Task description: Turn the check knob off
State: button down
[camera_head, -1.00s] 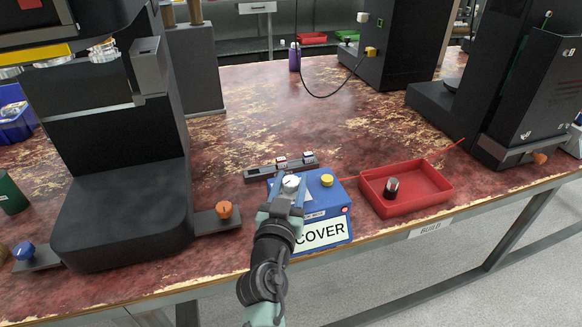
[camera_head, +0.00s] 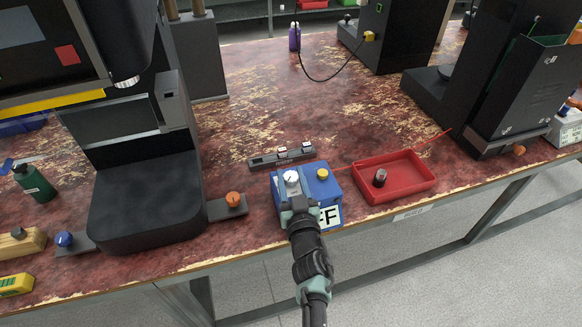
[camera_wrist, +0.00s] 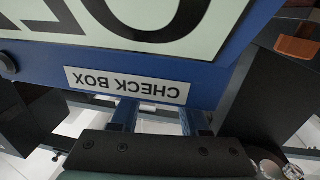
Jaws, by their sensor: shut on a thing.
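The blue check box (camera_head: 327,193) stands near the front edge of the table. On its top are a white knob (camera_head: 291,177) with a dark pointer mark and a yellow button (camera_head: 322,174). My gripper (camera_head: 293,189) reaches in from the front and is shut on the white knob; its fingers hide the knob's lower part. A pale sign (camera_head: 331,216) on the box front shows "FF", its left part hidden by my gripper. In the wrist view, the CHECK BOX label (camera_wrist: 127,85) appears upside down above my fingers, and the knob is out of sight.
A red tray (camera_head: 412,185) holding a dark knob-like part (camera_head: 380,177) stands right of the box. A dark bar (camera_head: 282,156) lies behind it. A black machine (camera_head: 146,205) with an orange knob (camera_head: 233,199) stands to the left.

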jog(key=shift+d+r+n+g+y+p, duration=0.1)
jog(key=shift+n+g+y+p, duration=0.2)
jog(key=shift+n+y+p, duration=0.75)
jog(key=shift+f+n+g+y+b, duration=0.3)
jog(key=shift+n+y+b, duration=0.15)
jog(key=shift+y, duration=0.6)
jog(key=n+g+y+b, duration=0.1)
jog(key=n+y+b, duration=0.1)
jog(key=y, duration=0.1)
jog(key=shift+f+g, duration=0.1)
jog(key=shift+g, duration=0.3)
jog(key=n+g+y+b, duration=0.1)
jog(key=y+b, duration=0.1)
jog(key=shift+n+g+b, duration=0.3)
jog(key=shift+r, duration=0.25)
